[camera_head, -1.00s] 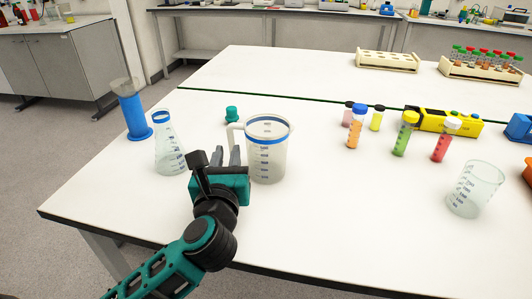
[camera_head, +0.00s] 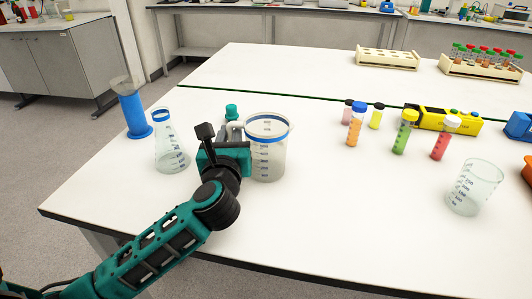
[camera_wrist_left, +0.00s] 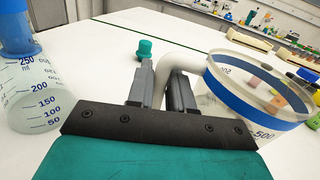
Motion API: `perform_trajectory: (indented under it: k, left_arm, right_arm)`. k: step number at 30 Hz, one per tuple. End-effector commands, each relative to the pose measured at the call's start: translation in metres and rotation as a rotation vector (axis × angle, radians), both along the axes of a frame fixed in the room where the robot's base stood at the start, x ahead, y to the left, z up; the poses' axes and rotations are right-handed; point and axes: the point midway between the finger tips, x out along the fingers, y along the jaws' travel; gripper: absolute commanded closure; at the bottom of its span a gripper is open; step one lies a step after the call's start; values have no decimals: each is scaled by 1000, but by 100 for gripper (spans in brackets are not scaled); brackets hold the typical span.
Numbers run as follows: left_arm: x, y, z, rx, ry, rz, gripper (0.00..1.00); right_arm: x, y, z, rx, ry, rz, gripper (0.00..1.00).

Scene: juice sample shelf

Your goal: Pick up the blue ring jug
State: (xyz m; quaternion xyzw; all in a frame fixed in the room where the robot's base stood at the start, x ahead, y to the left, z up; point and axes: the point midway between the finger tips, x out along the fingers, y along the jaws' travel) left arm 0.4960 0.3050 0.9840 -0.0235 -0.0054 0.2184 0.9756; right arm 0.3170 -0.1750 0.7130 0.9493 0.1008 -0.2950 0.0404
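The blue ring jug (camera_head: 269,160) is a clear measuring jug with a blue band below its rim. It stands upright on the white table, its pale handle on the left; it also shows in the left wrist view (camera_wrist_left: 262,92). My left gripper (camera_head: 228,137) is at the handle side of the jug. In the left wrist view its two grey fingers (camera_wrist_left: 162,84) stand apart, with the handle (camera_wrist_left: 180,60) between and just beyond them. Firm contact cannot be made out. My right gripper is not in view.
A conical flask (camera_head: 170,152) with a blue ring and a blue cylinder (camera_head: 135,115) stand left of the gripper. A clear beaker (camera_head: 474,188) and several capped tubes stand to the right. The table between jug and beaker is clear.

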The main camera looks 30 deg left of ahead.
Motion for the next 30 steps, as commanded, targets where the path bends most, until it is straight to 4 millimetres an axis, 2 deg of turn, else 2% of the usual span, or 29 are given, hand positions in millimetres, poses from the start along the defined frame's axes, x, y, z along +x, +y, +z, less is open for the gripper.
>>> perform_trajectory:
  k: [22,26,30]
  left_arm:
    - [0,0,4,-1,-4,0,100]
    - [0,0,14,-3,-6,1,100]
    - [0,-1,37,-4,-8,-1,100]
  right_arm:
    - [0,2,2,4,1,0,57]
    - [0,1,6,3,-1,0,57]
    - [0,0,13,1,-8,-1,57]
